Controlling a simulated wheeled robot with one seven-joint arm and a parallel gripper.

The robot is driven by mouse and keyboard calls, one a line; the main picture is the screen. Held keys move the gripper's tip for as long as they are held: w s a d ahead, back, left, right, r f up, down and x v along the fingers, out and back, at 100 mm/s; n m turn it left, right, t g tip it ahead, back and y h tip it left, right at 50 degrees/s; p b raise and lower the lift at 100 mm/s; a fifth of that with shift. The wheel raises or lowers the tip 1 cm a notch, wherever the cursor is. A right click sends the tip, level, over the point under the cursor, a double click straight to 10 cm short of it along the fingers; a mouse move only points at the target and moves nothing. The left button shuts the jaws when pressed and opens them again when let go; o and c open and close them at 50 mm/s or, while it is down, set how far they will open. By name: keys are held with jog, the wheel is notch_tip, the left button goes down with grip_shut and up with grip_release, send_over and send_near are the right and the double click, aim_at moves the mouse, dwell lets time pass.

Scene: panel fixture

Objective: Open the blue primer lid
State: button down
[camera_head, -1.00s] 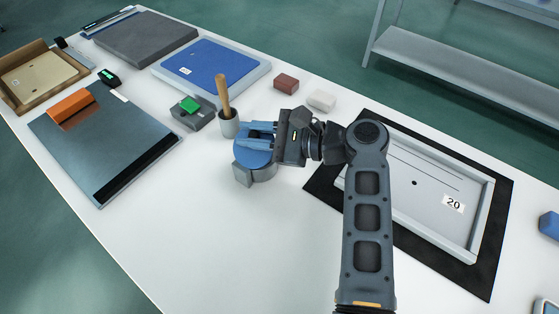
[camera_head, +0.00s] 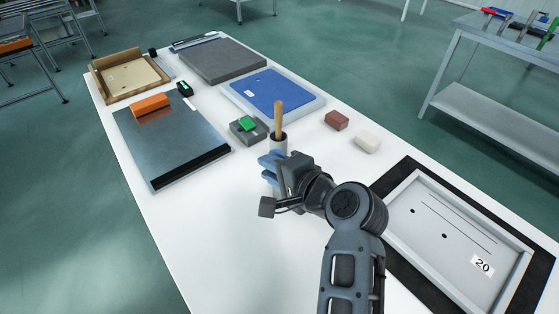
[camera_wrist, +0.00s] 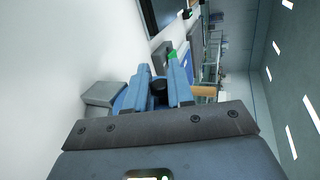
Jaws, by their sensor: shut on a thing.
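My gripper (camera_head: 270,166) has blue fingers and sits at the middle of the table, in front of the cup with a wooden handle. In the wrist view the two fingers (camera_wrist: 162,80) close around a small black knob (camera_wrist: 159,85). A blue rounded edge, apparently the primer lid (camera_wrist: 120,101), shows beside and below the fingers. A grey block (camera_wrist: 103,93) sticks out next to it, at the primer pot's side. In the head view my gripper hides most of the pot and lid, so I cannot tell whether the lid is seated or raised.
The grey cup (camera_head: 279,146) with its wooden handle stands close behind my gripper. A grey box with a green top (camera_head: 248,125), a blue panel (camera_head: 272,92), a brown block (camera_head: 337,120) and a white block (camera_head: 367,141) lie nearby. A framed tray (camera_head: 420,225) is at right.

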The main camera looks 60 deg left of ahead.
jog(key=shift+s+d+f+n+t+y+b, duration=0.15)
jog(key=shift+s+f+n+t+b, duration=0.3)
jog(key=shift+s+n+t, duration=0.3)
jog(key=shift+s+d+f+n+t+y+b, duration=0.15)
jog(key=shift+s+f+n+t+b, duration=0.3)
jog(key=shift+n, duration=0.4)
jog(key=shift+s+r, duration=0.1)
jog(key=c, duration=1.1)
grip_release()
jog(key=v, duration=0.7)
jog(key=shift+d, duration=0.4)
jog(key=shift+r, duration=0.1)
